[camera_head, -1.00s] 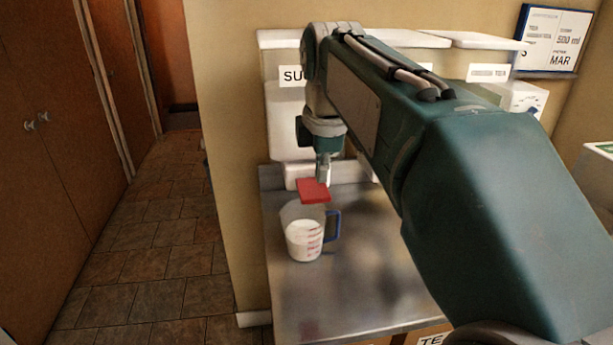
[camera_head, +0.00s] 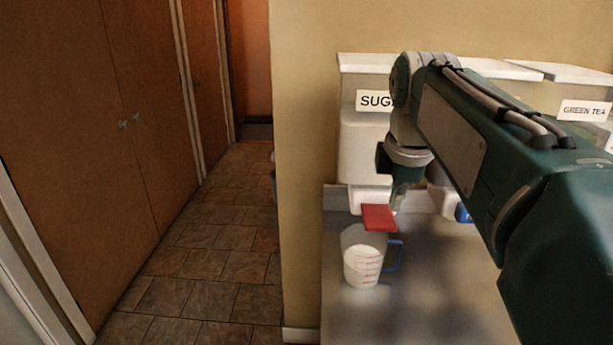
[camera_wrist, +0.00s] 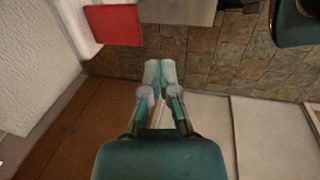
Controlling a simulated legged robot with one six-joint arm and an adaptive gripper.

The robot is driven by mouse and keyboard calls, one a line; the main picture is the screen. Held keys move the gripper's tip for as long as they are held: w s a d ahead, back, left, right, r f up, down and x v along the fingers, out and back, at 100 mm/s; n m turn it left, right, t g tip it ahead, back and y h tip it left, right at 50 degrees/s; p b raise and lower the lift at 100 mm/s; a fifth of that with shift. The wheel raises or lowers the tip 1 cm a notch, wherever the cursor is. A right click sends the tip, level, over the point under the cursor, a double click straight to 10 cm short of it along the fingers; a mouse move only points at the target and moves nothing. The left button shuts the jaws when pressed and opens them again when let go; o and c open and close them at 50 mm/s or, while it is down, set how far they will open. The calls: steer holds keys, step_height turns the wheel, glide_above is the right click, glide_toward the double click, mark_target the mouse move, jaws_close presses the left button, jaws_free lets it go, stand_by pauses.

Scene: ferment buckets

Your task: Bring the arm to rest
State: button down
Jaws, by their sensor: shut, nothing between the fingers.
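My gripper (camera_head: 397,203) hangs down from my arm in front of the dispenser labelled "SUG…", at the right edge of a red flap (camera_head: 378,218). In the wrist view my gripper (camera_wrist: 160,67) has its fingers together with nothing between them. The red flap (camera_wrist: 114,25) lies ahead and to the left there, apart from the fingertips. A clear measuring jug (camera_head: 363,262) with a blue handle stands upright below the flap, with white contents. My arm hides part of the dispenser.
The sugar dispenser (camera_head: 362,150) stands at the back of a metal counter (camera_head: 420,300). A "GREEN TEA" label (camera_head: 584,110) shows to the right. Brown cupboard doors (camera_head: 80,140) line the left side, and a tiled floor (camera_head: 215,255) lies open between them and the wall.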

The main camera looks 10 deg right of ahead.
steer(key=s+a+f+m+t, duration=0.1)
steer(key=s+a+f+m, duration=0.3)
steer(key=s+f+m, duration=0.2)
steer(key=s+a+f+m+t, duration=0.2)
steer(key=s+a+f+m, duration=0.3)
steer(key=s+f+m, duration=0.2)
step_height(320, 180, down, 2)
steer(key=shift+s+a+f+m+y, duration=0.2)
steer(key=shift+m+y, duration=0.2)
steer(key=shift+m, duration=0.5)
